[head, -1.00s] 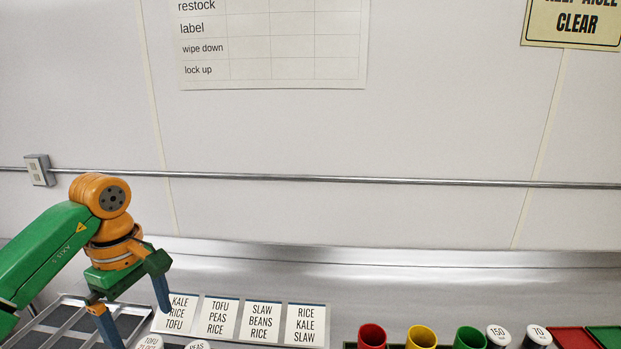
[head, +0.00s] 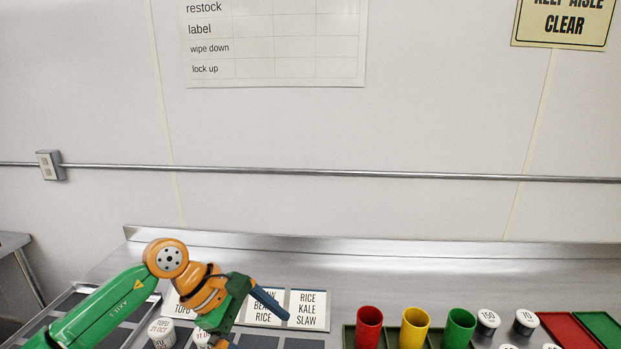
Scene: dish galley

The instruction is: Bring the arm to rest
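My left arm comes in from the lower left, and its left gripper (head: 247,322) is over the left-middle of the counter. Its two fingers are spread apart with nothing visible between them; the lower finger is partly cut by the picture's bottom edge. The gripper is in front of the order cards, covering most of the left ones. The card reading rice, kale, slaw (head: 308,309) is clear to its right. My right gripper is not in view.
A red cup (head: 369,328), a yellow cup (head: 415,327) and a green cup (head: 460,327) stand in a dark green holder to the right. White-lidded shakers (head: 487,320) and red and green trays (head: 598,325) are farther right. The space above the counter is free up to the wall rail (head: 400,175).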

